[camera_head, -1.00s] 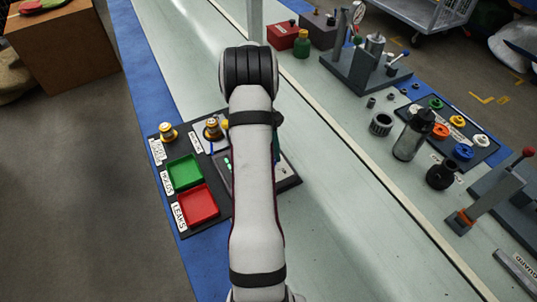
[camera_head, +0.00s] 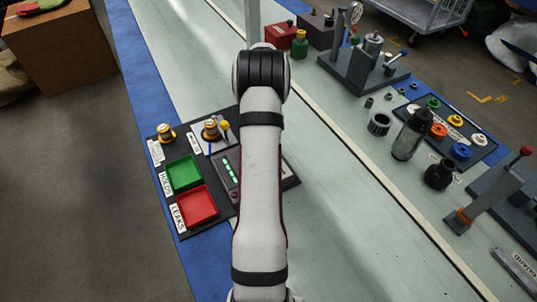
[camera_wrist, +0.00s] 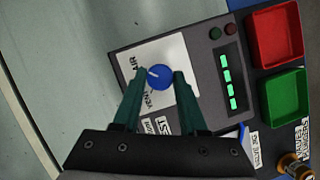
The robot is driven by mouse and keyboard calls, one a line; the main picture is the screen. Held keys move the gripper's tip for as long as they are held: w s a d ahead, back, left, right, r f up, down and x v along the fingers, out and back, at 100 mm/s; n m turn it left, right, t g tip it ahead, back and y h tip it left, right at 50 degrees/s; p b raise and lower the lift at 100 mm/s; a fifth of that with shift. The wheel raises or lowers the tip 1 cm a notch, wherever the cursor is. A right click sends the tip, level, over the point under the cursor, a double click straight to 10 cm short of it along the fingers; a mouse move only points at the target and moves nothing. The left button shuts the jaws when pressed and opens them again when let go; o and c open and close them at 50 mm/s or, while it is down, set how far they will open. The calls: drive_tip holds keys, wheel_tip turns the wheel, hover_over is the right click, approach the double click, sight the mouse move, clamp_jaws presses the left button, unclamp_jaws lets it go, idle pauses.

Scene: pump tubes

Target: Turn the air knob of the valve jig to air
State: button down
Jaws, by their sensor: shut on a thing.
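The blue air knob (camera_wrist: 159,77) sits on a white plate of the valve jig (camera_wrist: 207,85) in the wrist view. A short white mark on the knob lies towards its left side, near the AIR label (camera_wrist: 132,70). The VENT label (camera_wrist: 149,99) is below the knob, partly beside my left finger. My gripper (camera_wrist: 160,73) has its two green fingers on either side of the knob and is shut on it. In the head view my arm hides the knob and gripper; the jig's left part (camera_head: 226,180) shows.
A green tray (camera_head: 184,174) and a red tray (camera_head: 197,207) stand left of the arm. Two brass fittings (camera_head: 166,134) (camera_head: 210,129) stand behind them. Lit green bars (camera_wrist: 228,82) show on the jig.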

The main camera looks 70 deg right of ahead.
drive_tip(key=shift+c, duration=2.3)
unclamp_jaws()
drive_tip(key=v, duration=1.5)
drive_tip(key=shift+d+r, duration=0.25)
drive_tip(key=shift+w, duration=0.1)
